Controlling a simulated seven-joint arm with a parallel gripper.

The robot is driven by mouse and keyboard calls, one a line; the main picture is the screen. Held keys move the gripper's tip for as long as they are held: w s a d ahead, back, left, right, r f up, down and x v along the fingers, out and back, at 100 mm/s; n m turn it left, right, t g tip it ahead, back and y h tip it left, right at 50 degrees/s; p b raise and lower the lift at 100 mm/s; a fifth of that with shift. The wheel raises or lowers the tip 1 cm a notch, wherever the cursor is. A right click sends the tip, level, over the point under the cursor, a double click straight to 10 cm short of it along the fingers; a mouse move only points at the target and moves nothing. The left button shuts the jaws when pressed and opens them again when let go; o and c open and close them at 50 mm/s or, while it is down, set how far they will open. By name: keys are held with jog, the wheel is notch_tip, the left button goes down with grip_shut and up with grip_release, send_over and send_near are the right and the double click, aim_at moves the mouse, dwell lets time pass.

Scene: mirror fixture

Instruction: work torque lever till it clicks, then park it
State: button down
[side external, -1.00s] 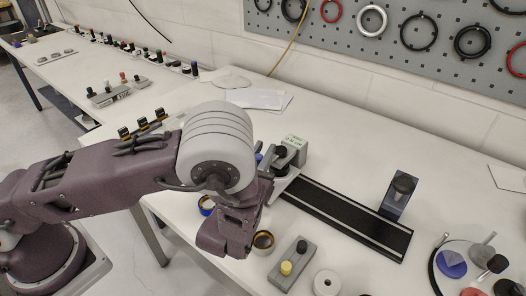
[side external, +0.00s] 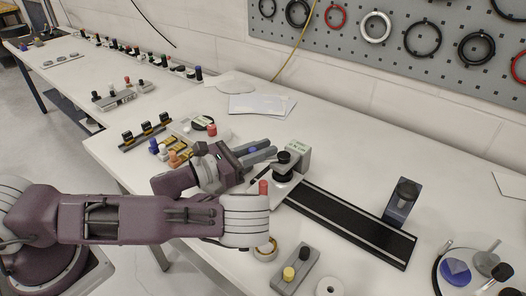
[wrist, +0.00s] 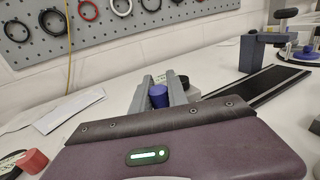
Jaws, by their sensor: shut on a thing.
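The grey fixture (side external: 296,156) with a labelled top and a black round knob (side external: 284,158) stands at the left end of a black track. My gripper (side external: 262,151) lies level just left of it, its grey fingers pointing toward it. The fingers are shut on a blue knob (wrist: 158,92), which shows between them in the wrist view; it also shows in the side view (side external: 253,150). I take the blue knob to be the torque lever's handle; the lever's arm is not clearly visible. A black knob (wrist: 183,80) shows just behind the fingers.
The black track (side external: 345,220) runs right to a dark upright block (side external: 402,200) with a round knob. A grey block (side external: 295,270) with yellow and black knobs and a tape roll (side external: 266,250) lie in front. A red cylinder (wrist: 32,160) stands left. Papers (side external: 258,106) lie behind.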

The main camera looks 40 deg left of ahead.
jog(key=shift+w+a+m+g+h, duration=0.15)
jog(key=shift+m+g+h, duration=0.1)
jog(key=shift+m+h, duration=0.25)
jog(key=shift+w+m+g+h, duration=0.15)
jog(key=shift+m+g+h, duration=0.15)
jog(key=shift+h, duration=0.4)
jog(key=c, duration=1.3)
grip_release()
jog(key=shift+r, duration=0.1)
